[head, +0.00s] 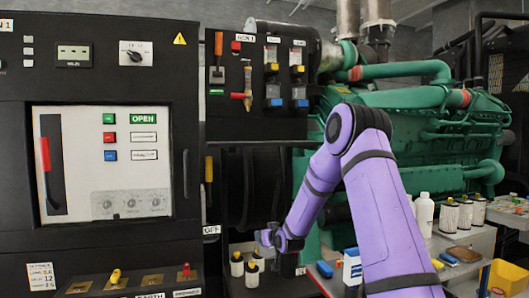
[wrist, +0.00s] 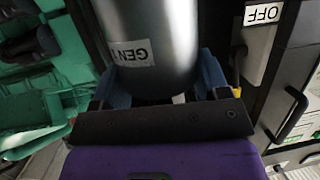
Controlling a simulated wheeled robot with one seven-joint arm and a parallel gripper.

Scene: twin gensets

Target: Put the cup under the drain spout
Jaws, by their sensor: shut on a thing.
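My gripper (head: 270,238) is low in front of the dark recess, left of the green engine, in the head view. In the wrist view its blue fingers (wrist: 162,82) are on both sides of a grey metal cylinder (wrist: 150,45) with a white label reading GEN. The gripper is shut on this cylinder. I cannot tell for sure that it is the cup; its far end is cut off by the frame. I cannot make out the drain spout in either view.
The black control cabinet (head: 100,240) is to the left, and the green engine (head: 420,120) is behind. A cluttered bench (head: 470,240) is at the right. An OFF plate (wrist: 263,13) is close beside the cylinder.

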